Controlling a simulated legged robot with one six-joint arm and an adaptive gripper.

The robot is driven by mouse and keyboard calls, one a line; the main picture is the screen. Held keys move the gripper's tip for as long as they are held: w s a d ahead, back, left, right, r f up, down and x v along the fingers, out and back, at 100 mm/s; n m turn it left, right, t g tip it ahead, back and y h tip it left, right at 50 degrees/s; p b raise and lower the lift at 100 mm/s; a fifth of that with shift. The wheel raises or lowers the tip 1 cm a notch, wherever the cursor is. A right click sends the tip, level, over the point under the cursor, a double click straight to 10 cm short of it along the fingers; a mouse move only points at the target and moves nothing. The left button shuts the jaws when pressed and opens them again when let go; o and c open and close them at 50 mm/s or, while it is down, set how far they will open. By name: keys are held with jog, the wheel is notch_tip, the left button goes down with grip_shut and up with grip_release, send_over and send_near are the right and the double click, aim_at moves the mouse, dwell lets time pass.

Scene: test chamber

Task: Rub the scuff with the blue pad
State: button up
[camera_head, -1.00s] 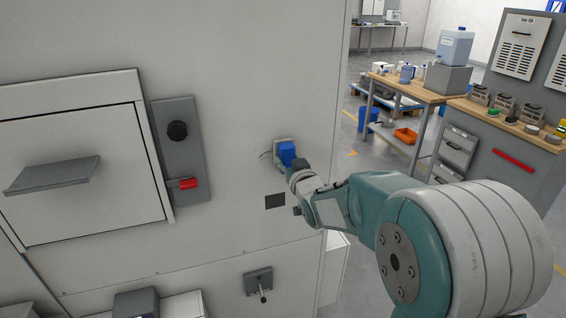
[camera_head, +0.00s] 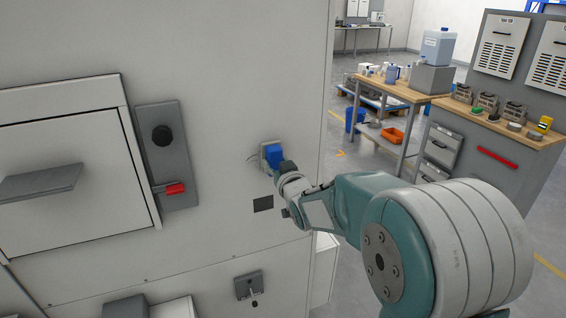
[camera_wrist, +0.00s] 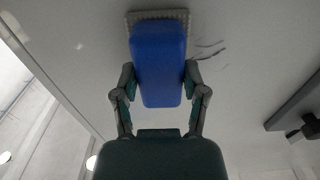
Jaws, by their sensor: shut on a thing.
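The blue pad (camera_wrist: 158,62) is a blue block with a pale grey pad face, held between the two fingers of my gripper (camera_wrist: 160,95) in the wrist view. In the head view the blue pad (camera_head: 274,156) is at the wall of the pale cabinet, and my gripper (camera_head: 283,170) is shut on it. The grey face looks to be against the wall or very close to it. The scuff (camera_wrist: 208,50) shows as a few dark curved lines just right of the pad in the wrist view. In the head view a bit of the scuff (camera_head: 252,157) shows left of the pad; any part behind the pad is hidden.
A dark square (camera_head: 263,204) lies just below the pad. A small handle plate (camera_head: 249,285) is lower down. Benches (camera_head: 405,85) stand behind at right.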

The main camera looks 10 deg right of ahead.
jog(key=shift+s+a, duration=0.35)
jog(key=shift+a, duration=0.95)
jog(key=shift+s+a, duration=0.4)
jog(key=shift+a, duration=0.85)
jog(key=shift+s+a, duration=0.35)
jog(key=shift+a, duration=0.95)
jog(key=w+d, duration=0.3)
jog(key=d, duration=0.7)
jog(key=shift+d+r, duration=0.15)
jog(key=shift+d, duration=0.1)
jog(key=shift+s+a, duration=0.25)
jog(key=shift+a, duration=0.8)
jog(key=shift+s+a, duration=0.25)
jog(key=shift+a, duration=0.75)
jog(key=shift+s+a, duration=0.35)
jog(key=shift+a, duration=0.7)
jog(key=shift+s+a, duration=0.3)
jog(key=shift+a, duration=0.75)
jog(key=shift+s+a, duration=0.35)
jog(key=shift+a, duration=0.7)
jog(key=v, duration=0.6)
